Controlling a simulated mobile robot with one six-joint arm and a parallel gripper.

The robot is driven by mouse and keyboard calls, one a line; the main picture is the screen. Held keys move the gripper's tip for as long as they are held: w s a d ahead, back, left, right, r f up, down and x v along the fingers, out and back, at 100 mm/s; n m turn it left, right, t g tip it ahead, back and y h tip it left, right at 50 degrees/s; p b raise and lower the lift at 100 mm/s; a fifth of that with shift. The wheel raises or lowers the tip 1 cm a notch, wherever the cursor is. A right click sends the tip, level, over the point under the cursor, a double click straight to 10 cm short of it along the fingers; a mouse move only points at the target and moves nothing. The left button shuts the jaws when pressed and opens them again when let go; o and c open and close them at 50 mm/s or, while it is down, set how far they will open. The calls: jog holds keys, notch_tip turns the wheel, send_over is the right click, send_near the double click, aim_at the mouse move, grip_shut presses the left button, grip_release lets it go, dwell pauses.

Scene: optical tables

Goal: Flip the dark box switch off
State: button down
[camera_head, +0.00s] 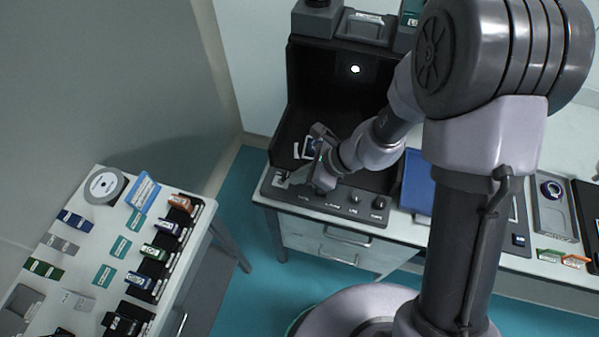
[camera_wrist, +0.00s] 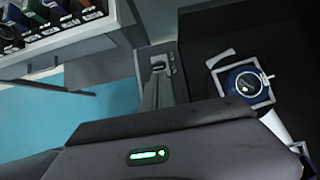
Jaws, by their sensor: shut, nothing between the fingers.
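The dark box (camera_head: 335,90) is a black open-fronted enclosure on the back table, with a small bright spot on its inner back wall. Its grey front panel (camera_head: 345,207) carries labels and dark knobs. The switch (camera_wrist: 158,68) shows in the wrist view as a small dark rocker on a pale plate at the panel's end; its on or off position is too small to tell. My gripper (camera_head: 296,181) is shut and empty, low over the left end of the panel. In the wrist view its dark body covers the lower part; contact with the switch cannot be told.
A round blue-rimmed optic in a mount (camera_wrist: 245,82) sits inside the box, close to my gripper. A side table (camera_head: 95,245) at left holds several labelled boxes and cards. A blue panel (camera_head: 417,182) stands right of the box. Teal floor lies between the tables.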

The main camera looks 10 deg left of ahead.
aim_at(285, 174)
jog(key=shift+a+r+h+p, duration=0.35)
jog(key=shift+r+h+p, duration=0.35)
jog(key=shift+p, duration=1.7)
jog(key=shift+a+r+h+p, duration=0.3)
jog(key=shift+r+h+p, duration=0.4)
jog(key=shift+p, duration=1.7)
jog(key=p, duration=0.1)
jog(key=h+p, duration=0.1)
jog(key=p, duration=0.1)
jog(key=shift+a+r, duration=0.1)
jog(key=shift+a, duration=0.15)
jog(key=h+p, duration=0.1)
jog(key=p, duration=0.2)
jog(key=shift+a+p, duration=0.35)
jog(key=shift+a, duration=0.05)
jog(key=shift+a+p, duration=0.15)
jog(key=shift+p, duration=0.5)
jog(key=shift+w+f+b, duration=0.1)
jog(key=shift+f+b, duration=0.2)
jog(key=shift+f, duration=0.3)
jog(key=shift+r, duration=0.1)
jog(key=shift+r+p, duration=0.75)
jog(key=shift+r, duration=0.1)
